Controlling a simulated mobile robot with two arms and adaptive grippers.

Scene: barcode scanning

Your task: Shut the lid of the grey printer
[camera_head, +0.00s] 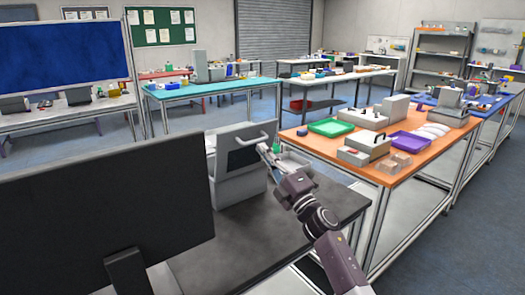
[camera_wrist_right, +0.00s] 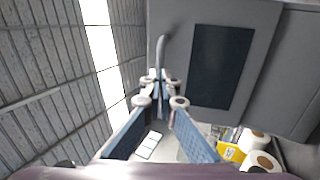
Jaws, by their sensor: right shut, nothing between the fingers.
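The grey printer (camera_head: 238,188) stands on the dark tabletop, behind the black monitor. Its lid (camera_head: 232,137) has a dark window and a light bar handle, and appears raised above the body. My right gripper (camera_head: 264,150) is at the right side of the lid, close to the handle. In the right wrist view, the lid (camera_wrist_right: 268,60) with its dark window fills the upper right. The grey handle (camera_wrist_right: 161,48) is just beyond the fingertips of my right gripper (camera_wrist_right: 160,78), which are together and empty. I cannot tell whether they touch it. My left gripper is out of view.
A black monitor (camera_head: 100,215) stands in the left foreground. Bare dark tabletop (camera_head: 265,235) lies in front of the printer. An orange table (camera_head: 385,172) with trays and boxes is to the right. White rolls (camera_wrist_right: 256,140) and a yellow item show low in the wrist view.

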